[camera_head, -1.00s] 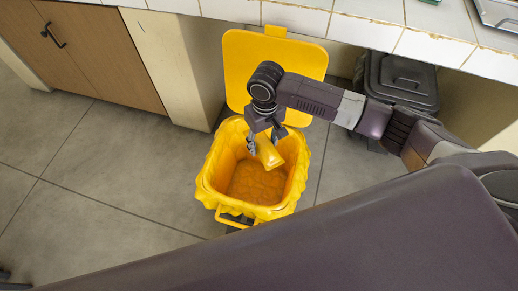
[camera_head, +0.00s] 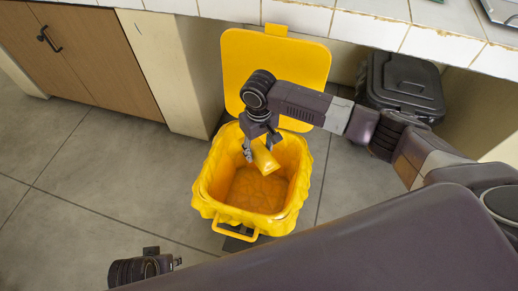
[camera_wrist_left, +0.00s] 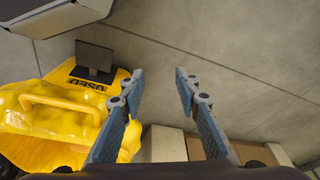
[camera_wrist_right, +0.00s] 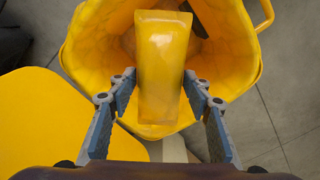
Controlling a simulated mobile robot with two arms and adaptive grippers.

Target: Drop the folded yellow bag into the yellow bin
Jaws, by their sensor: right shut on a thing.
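The yellow bin (camera_head: 205,195) stands on the floor with its lid (camera_head: 290,60) raised behind it and a crumpled yellow liner over its rim. My right gripper (camera_head: 261,146) is over the bin's opening, shut on the folded yellow bag (camera_head: 265,158). In the right wrist view the bag (camera_wrist_right: 160,55) sits between both fingers and points into the open bin (camera_wrist_right: 95,30). The left gripper shows low at the left of the head view (camera_head: 174,264). In the left wrist view its fingers (camera_wrist_left: 159,80) are apart and empty, beside the bin (camera_wrist_left: 60,105).
A tiled counter (camera_head: 375,30) runs along the back above the bin. A dark lidded bin (camera_head: 402,85) stands under it at the right. A wooden cabinet (camera_head: 90,60) is at the left. The grey floor (camera_head: 110,170) left of the yellow bin is clear.

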